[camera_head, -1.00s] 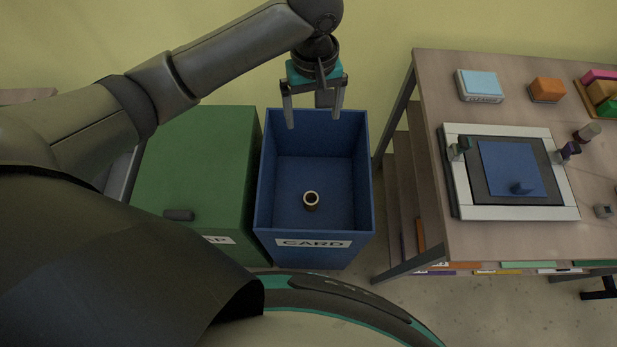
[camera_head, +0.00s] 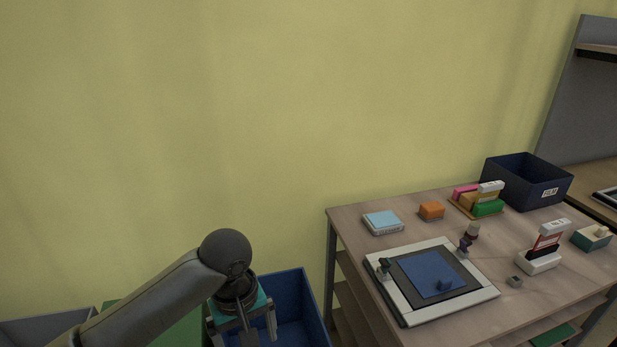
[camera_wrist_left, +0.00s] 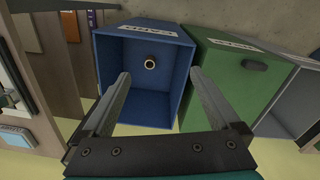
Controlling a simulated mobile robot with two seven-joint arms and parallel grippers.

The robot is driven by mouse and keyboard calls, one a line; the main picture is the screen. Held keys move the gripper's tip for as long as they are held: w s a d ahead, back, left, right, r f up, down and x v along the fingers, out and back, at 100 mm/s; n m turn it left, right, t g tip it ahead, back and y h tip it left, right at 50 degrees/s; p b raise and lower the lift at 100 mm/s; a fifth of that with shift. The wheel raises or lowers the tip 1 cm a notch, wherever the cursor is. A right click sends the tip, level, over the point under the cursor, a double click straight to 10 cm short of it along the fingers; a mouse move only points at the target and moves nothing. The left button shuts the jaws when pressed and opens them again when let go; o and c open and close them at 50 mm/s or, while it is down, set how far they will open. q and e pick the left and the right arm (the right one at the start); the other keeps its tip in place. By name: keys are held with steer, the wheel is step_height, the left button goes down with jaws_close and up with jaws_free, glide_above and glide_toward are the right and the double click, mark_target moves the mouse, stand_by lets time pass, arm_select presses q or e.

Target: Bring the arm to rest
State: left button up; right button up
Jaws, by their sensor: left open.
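My left arm comes in from the lower left in the head view. Its gripper (camera_head: 245,335) is over the blue CARD bin (camera_head: 293,294), partly cut off by the bottom edge. In the left wrist view the two fingers of the left gripper (camera_wrist_left: 157,88) are wide apart with nothing between them. The blue bin (camera_wrist_left: 112,62) lies beyond the fingers, and a small brown ring-ended roll (camera_wrist_left: 150,63) rests inside it. My right gripper is not in view.
A green bin (camera_wrist_left: 222,80) stands beside the blue one. The wooden table (camera_head: 350,222) at the right holds a light box (camera_head: 480,298) with a blue sheet (camera_head: 425,270), an orange block (camera_head: 431,211), a light-blue pad (camera_head: 383,221) and a dark FILM bin (camera_head: 515,180).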

arm_select(q)
steer(key=s+d+f+m+t+h, duration=0.1)
steer(key=s+d+f+m+h, duration=0.1)
steer(key=s+d+f+m, duration=0.25)
steer(key=s+a+m+t+y, duration=0.2)
steer(key=s+a+m, duration=0.1)
steer(key=s+a, duration=0.75)
steer(key=s+f+g, duration=0.1)
steer(key=s+f, duration=0.2)
steer(key=f, duration=2)
steer(key=s+a+f+g, duration=0.1)
steer(key=s+a+f, duration=0.1)
steer(key=s+f, duration=1.1)
steer(key=shift+s+a+m, duration=0.2)
steer(key=shift+s+m, duration=0.15)
steer(key=shift+s, duration=0.85)
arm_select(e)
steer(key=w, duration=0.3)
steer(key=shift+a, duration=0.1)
